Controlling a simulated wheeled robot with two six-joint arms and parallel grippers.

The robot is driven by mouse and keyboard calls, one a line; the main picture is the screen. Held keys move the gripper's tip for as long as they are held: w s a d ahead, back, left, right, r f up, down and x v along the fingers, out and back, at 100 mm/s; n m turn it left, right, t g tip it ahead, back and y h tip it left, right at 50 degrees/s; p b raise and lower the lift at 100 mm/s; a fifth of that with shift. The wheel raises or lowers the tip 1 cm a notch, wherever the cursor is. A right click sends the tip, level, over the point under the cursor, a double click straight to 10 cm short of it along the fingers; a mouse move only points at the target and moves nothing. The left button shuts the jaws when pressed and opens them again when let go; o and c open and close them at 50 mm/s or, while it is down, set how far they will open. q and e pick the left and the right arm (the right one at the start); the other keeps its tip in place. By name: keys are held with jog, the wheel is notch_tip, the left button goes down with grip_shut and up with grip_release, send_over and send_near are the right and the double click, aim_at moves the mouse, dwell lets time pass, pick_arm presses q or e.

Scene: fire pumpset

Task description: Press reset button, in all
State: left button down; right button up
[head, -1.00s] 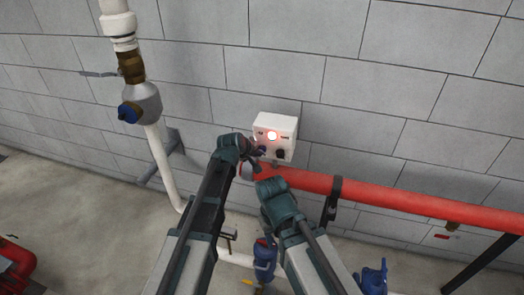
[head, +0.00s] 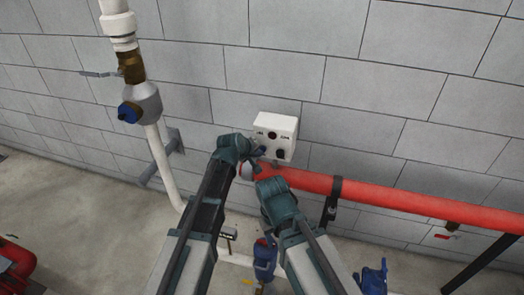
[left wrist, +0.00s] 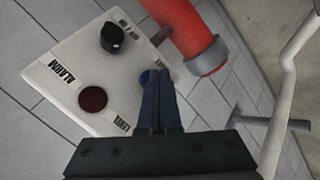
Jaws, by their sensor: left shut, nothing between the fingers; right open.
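A white control box (head: 290,127) is on the block wall in the head view. Its round lamp (head: 272,135) is dark. In the left wrist view the box (left wrist: 60,62) shows a dark red lamp (left wrist: 93,98) by the word ALARM and a black knob (left wrist: 113,38). A blue button (left wrist: 147,78) is partly hidden behind my left gripper's fingertips (left wrist: 158,76). My left gripper (head: 258,153) is shut and empty at the box's lower left; the tips overlap the button, contact unclear. My right gripper (head: 266,184) is open below the box, its fingers mostly hidden.
A red pipe (head: 400,203) runs along the wall just below the box. Blue fittings (head: 264,259) stand low near my forearms. The wall above the box is clear.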

pick_arm(q)
jog(key=shift+s+a, duration=0.15)
jog(key=shift+s, duration=0.4)
jog(key=shift+s, duration=0.1)
jog(key=s, duration=0.1)
jog(key=s+a, duration=0.1)
jog(key=s, duration=0.2)
jog(key=shift+s+a, duration=0.3)
dwell(0.6)
jog(key=s+a+f+m+g+y, duration=0.1)
jog(key=s+f+m+g+y, duration=0.1)
jog(key=s, duration=0.6)
jog(key=s+a+f+m+g+y, duration=0.2)
jog(key=s+m+g, duration=0.1)
jog(key=s, duration=0.5)
jog(key=s+a+f+m+g+y, duration=0.1)
jog(key=s+a+f+m+g, duration=0.1)
jog(key=s+m, duration=0.3)
jog(key=s+f+g, duration=0.1)
jog(key=s, duration=0.3)
jog(key=shift+y+b, duration=0.4)
jog(key=shift+f, duration=0.1)
